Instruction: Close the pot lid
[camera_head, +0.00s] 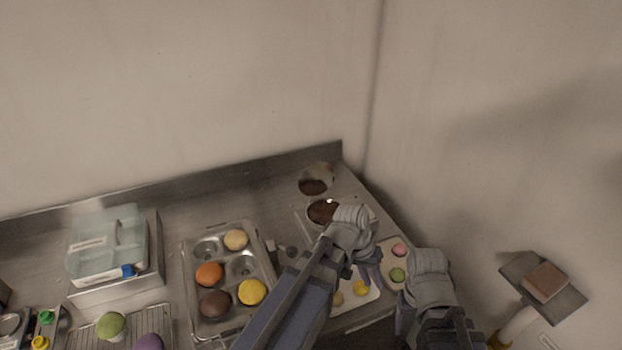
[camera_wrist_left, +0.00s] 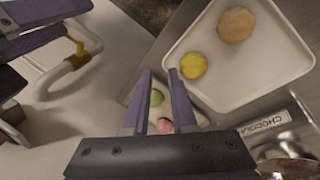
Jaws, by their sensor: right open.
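A round vessel of dark brown chocolate (camera_head: 323,211), which looks like the pot, is set in a metal surround at the back right of the counter. Behind it stands a rounded shiny piece (camera_head: 318,176), possibly the raised lid; I cannot tell for sure. In the left wrist view, shiny metal (camera_wrist_left: 290,150) shows at the lower right beside a label reading "CHOCOLA" (camera_wrist_left: 263,124). My left gripper (camera_head: 370,277) is open and empty above the macaron trays, in front of the pot. My right gripper (camera_head: 404,312) is open, to the right and nearer, apart from the pot.
A white tray (camera_wrist_left: 258,82) with macarons lies beside and below my left gripper. A metal muffin tin (camera_head: 222,270) with coloured macarons is left of the arm. A teal-lidded container (camera_head: 106,240) stands further left. Walls close off the back and right.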

